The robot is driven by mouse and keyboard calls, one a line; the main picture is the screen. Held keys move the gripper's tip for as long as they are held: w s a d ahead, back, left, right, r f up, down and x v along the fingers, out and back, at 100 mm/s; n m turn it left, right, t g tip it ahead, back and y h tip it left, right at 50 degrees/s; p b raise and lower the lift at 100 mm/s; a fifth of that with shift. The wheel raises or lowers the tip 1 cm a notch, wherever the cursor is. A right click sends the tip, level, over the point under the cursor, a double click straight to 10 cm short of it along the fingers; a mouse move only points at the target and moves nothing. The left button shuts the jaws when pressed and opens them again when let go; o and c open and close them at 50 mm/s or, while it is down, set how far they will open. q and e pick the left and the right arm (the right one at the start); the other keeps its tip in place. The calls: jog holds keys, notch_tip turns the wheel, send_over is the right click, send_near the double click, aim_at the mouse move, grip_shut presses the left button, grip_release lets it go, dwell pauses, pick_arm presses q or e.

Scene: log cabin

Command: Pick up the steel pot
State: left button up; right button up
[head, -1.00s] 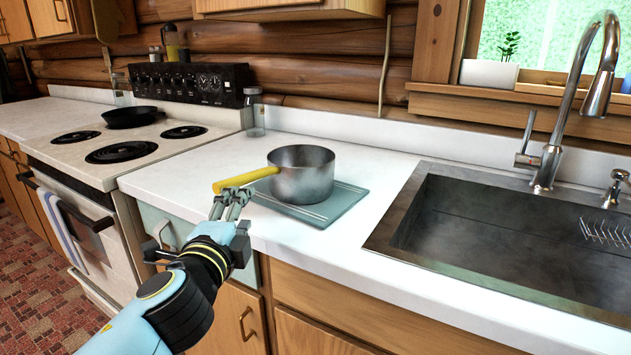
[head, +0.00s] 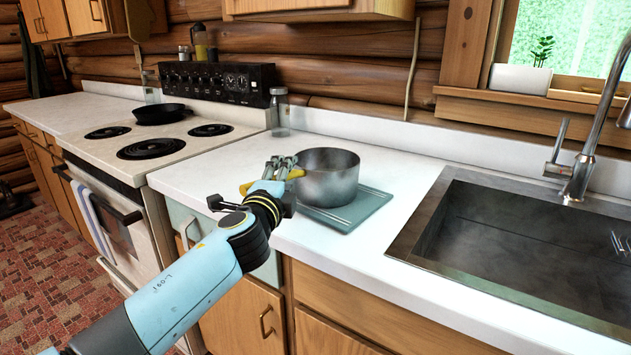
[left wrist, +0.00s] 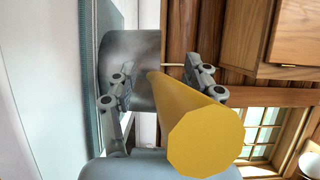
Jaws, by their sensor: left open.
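The steel pot (head: 329,179) stands upright on a blue-grey board on the counter, its yellow handle (head: 247,187) pointing left. My left gripper (head: 283,165) is at the handle, close to the pot's wall, and hides part of the handle in the head view. In the left wrist view the yellow handle (left wrist: 200,125) lies between the two open fingers of my left gripper (left wrist: 165,88), with the pot's wall (left wrist: 130,65) behind it. Gaps show between the fingers and the handle. My right gripper is in neither view.
The board (head: 350,210) lies on the white counter (head: 215,175). A sink (head: 530,225) with a faucet (head: 590,135) is to the right. A stove (head: 185,142) with a black pan (head: 158,112) and a glass jar (head: 279,115) stand to the left and behind.

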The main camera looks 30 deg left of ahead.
pick_arm(q)
jog(key=shift+c, duration=0.4)
grip_shut()
jog(key=shift+w+r, duration=0.1)
jog(key=shift+r, duration=0.1)
